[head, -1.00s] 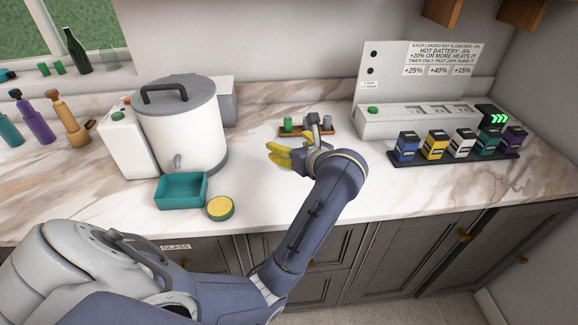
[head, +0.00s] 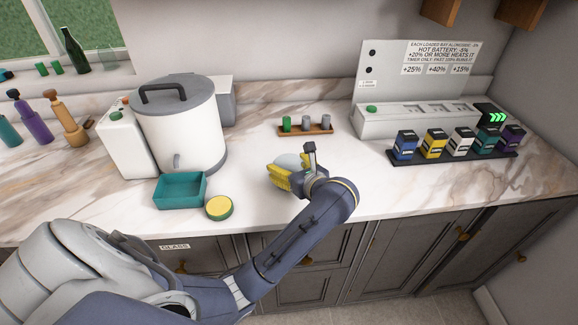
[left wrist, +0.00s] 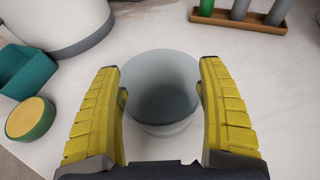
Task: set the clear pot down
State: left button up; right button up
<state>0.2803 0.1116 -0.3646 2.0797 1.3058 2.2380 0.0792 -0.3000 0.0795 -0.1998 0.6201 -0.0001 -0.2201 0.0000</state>
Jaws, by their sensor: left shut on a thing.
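The clear pot (head: 288,161) is a round, see-through greyish vessel. In the left wrist view the pot (left wrist: 161,85) stands between the two yellow fingers and is seen from above. My left gripper (head: 281,176) is shut on the pot, over the middle of the marble counter; it also shows in the left wrist view (left wrist: 161,95) with a finger on each side of the pot. The pot looks upright. I cannot tell whether its base touches the counter. The fingers hide part of it in the head view. My right gripper is not in view.
Left of the gripper are a teal tray (head: 158,204), a round yellow-topped sponge (head: 219,208) and a large white urn (head: 185,135). Behind is a wooden rack (head: 306,131) with three small cylinders. Several battery-like blocks stand on a black strip (head: 455,160) at right. Counter around the gripper is clear.

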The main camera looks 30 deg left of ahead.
pick_arm(q)
jog(key=shift+f, duration=0.1)
jog(key=o, duration=1.3)
jog(key=shift+v, duration=3.75)
